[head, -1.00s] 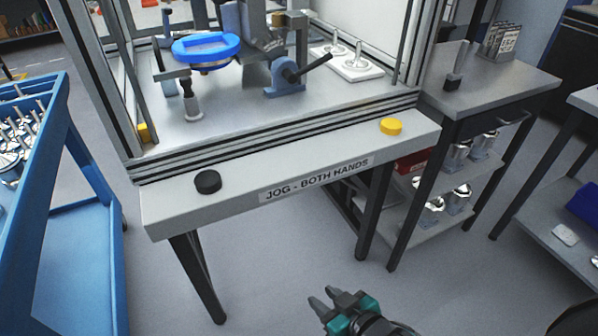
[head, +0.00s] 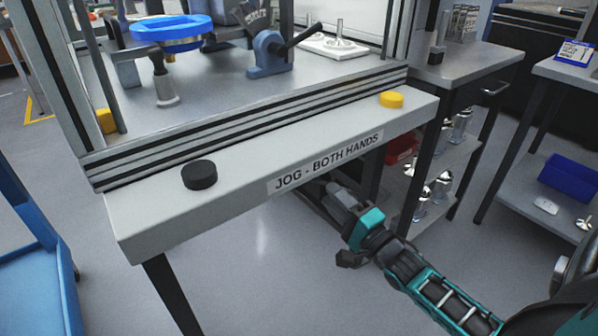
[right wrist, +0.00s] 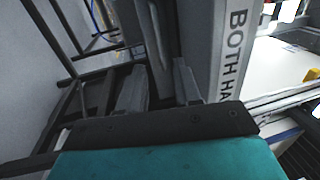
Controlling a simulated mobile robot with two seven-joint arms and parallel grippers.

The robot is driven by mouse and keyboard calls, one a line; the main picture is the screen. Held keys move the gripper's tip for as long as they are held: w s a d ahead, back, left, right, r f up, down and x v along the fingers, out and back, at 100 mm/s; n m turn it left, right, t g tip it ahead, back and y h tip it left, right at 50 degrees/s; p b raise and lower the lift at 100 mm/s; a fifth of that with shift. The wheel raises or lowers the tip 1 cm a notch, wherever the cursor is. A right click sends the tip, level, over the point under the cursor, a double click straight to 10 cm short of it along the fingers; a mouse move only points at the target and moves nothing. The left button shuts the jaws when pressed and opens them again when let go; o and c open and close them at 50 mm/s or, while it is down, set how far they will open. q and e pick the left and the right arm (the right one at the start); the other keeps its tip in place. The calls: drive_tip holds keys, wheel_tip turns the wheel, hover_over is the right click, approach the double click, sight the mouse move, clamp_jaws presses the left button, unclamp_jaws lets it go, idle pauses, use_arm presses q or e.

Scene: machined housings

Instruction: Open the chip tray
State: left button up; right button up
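I cannot make out a chip tray for certain in either view. My right gripper (head: 336,192) is at the front edge of the shelf marked "JOG - BOTH HANDS" (head: 230,190), low beside the label, with its fingertips partly hidden in the dark space below. In the right wrist view my right gripper (right wrist: 160,86) shows two grey fingers apart, with a gap between them. A long grey part (right wrist: 155,40) lies just beyond the fingers; I cannot tell whether it touches them. My left gripper is not in view.
The shelf carries a black button (head: 199,175) and a yellow button (head: 391,99). A blue round fixture (head: 172,32) stands in the machine above. A blue cart (head: 30,250) is at the left. A side bench (head: 465,60) stands at the right. The floor in front is clear.

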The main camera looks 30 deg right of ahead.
drive_tip(key=b+x, duration=0.3)
drive_tip(key=x, duration=0.9)
drive_tip(key=shift+w+a, duration=0.1)
drive_tip(key=shift+w, duration=0.15)
use_arm(q)
drive_tip(key=shift+w+d+f, duration=0.1)
drive_tip(key=shift+d+f, duration=0.4)
drive_tip(key=shift+f, duration=0.15)
use_arm(e)
drive_tip(key=shift+w, duration=0.1)
drive_tip(key=shift+c, duration=0.3)
use_arm(q)
drive_tip(key=shift+f, duration=0.25)
use_arm(e)
clamp_jaws()
use_arm(q)
drive_tip(key=shift+a, duration=0.1)
